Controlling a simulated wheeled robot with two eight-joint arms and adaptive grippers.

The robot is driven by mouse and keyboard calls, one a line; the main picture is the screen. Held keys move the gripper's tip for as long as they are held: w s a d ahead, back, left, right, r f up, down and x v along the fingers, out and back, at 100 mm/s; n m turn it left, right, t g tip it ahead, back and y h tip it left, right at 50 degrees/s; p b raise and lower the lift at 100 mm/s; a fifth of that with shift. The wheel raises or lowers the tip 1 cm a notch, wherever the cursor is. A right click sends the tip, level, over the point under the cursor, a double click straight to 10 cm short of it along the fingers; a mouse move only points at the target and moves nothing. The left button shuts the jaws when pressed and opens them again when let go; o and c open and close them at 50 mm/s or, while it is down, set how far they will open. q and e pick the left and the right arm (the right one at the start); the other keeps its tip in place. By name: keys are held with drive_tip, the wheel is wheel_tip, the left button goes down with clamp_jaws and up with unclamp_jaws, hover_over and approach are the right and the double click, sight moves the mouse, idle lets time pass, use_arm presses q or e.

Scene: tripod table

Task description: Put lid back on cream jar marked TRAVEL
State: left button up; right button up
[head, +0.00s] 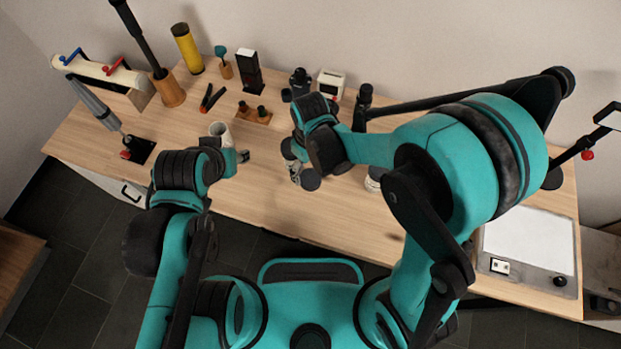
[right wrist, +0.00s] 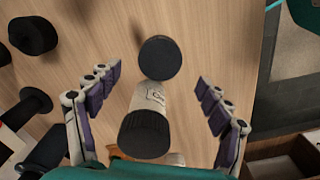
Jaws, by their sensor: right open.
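A small pale jar (right wrist: 155,97) with a dark, capped-looking top (right wrist: 146,134) stands between the spread fingers of my right gripper (right wrist: 160,115). The fingers are open and apart from it on both sides. A round black disc that looks like a lid (right wrist: 160,58) is just beyond the jar; the head view also shows this disc (head: 310,180) beside the jar (head: 295,173). Another pale jar (head: 373,181) stands to the right, partly behind my right arm. I cannot read TRAVEL on any label. My left gripper (head: 240,158) is near the white cup; its fingers are unclear.
A white cup (head: 220,131) stands left of the jar. A wooden block with dark pegs (head: 252,113), a black stand (head: 248,72) and a yellow cylinder (head: 187,50) are farther back. A light panel (head: 528,242) lies at the right. The table's front middle (head: 290,215) is clear.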

sight(311, 178)
wheel_tip(311, 178, down, 5)
drive_tip(key=b, duration=0.2)
drive_tip(key=shift+f+b, duration=0.1)
drive_tip(key=shift+b, duration=0.2)
drive_tip(key=shift+s, duration=0.1)
drive_tip(key=c, duration=1)
drive_tip(key=shift+o, duration=0.2)
drive_tip(key=shift+r, duration=0.2)
